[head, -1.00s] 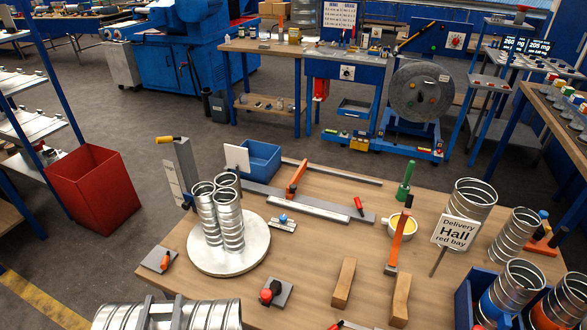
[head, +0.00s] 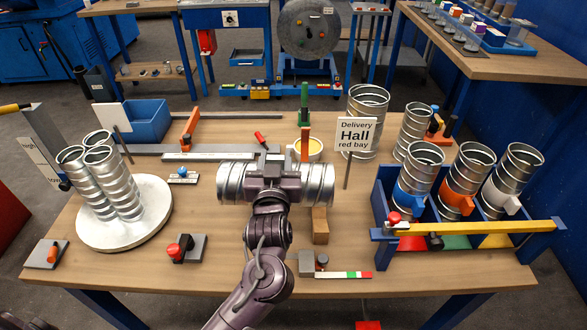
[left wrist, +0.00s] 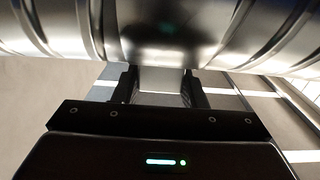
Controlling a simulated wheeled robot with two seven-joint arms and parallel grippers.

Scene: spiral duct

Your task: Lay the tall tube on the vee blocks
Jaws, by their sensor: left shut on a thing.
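My left gripper (head: 275,172) is shut on a silver spiral tube (head: 318,184) near its middle, and the tube lies level, left to right, over the middle of the table. The tube also fills the top of the left wrist view (left wrist: 250,25), across the fingers (left wrist: 160,85). A wooden block (head: 320,226) shows just below the tube's right part, its far portion hidden. I cannot tell whether tube and block touch, or see a second block behind my arm. My right gripper is not in view.
A round plate (head: 152,228) with upright tubes stands left. A blue rack (head: 382,200) with tubes and a yellow bar (head: 500,229) stands right. A delivery sign (head: 353,135), larger tubes and a cup (head: 314,151) stand behind. A red-knobbed device (head: 180,248) sits front left.

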